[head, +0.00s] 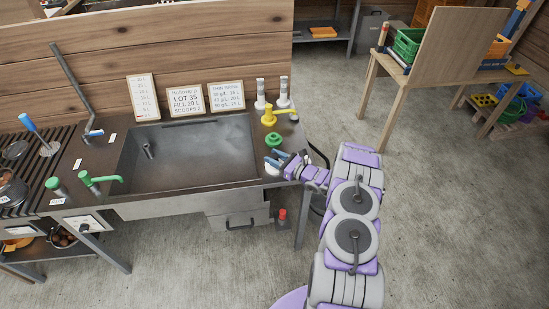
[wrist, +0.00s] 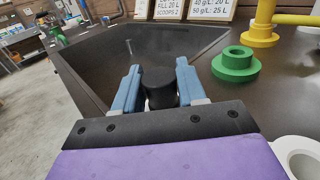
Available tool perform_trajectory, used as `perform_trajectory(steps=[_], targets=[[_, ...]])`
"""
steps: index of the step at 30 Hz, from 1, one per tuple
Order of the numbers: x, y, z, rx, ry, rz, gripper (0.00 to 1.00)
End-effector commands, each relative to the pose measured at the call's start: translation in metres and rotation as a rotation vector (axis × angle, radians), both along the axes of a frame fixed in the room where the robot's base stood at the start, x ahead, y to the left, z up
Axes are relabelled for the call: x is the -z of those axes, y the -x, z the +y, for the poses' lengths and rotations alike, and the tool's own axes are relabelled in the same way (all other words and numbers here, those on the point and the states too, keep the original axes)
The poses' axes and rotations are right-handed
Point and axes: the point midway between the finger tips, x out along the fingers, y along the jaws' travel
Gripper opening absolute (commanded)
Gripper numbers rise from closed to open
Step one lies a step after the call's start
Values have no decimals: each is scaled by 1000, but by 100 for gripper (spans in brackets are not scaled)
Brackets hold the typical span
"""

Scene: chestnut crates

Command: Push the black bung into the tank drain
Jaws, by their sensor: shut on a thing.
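My gripper (head: 276,163) is at the right rim of the grey tank (head: 190,187), beside the counter. In the wrist view its blue fingers (wrist: 158,85) are shut on the black bung (wrist: 158,92), a dark cylinder between them. The bung is too small to make out in the head view. The tank also shows in the wrist view (wrist: 85,60), beyond the fingers. A small grey upright fitting (head: 149,150) stands inside the tank at its left; I cannot tell whether it is at the drain. No drain opening is clearly visible.
A green stepped ring (head: 274,140) and a yellow tap (head: 268,117) stand on the counter right of the tank. A white cup-like ring (wrist: 299,160) is close beside my gripper. Signs (head: 186,100) stand behind.

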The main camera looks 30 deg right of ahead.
Motion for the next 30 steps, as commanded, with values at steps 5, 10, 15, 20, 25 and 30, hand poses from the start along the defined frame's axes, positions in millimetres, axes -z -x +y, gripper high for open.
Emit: perform_trajectory(steps=[5, 10, 15, 20, 25, 30], targets=[[-1, 0, 0, 0, 1, 0, 0], [-4, 0, 0, 0, 0, -1, 0], [-7, 0, 0, 1, 0, -1, 0], [-10, 0, 0, 0, 0, -1, 0], [-12, 0, 0, 0, 0, 0, 0], [-12, 0, 0, 0, 0, 0, 0]])
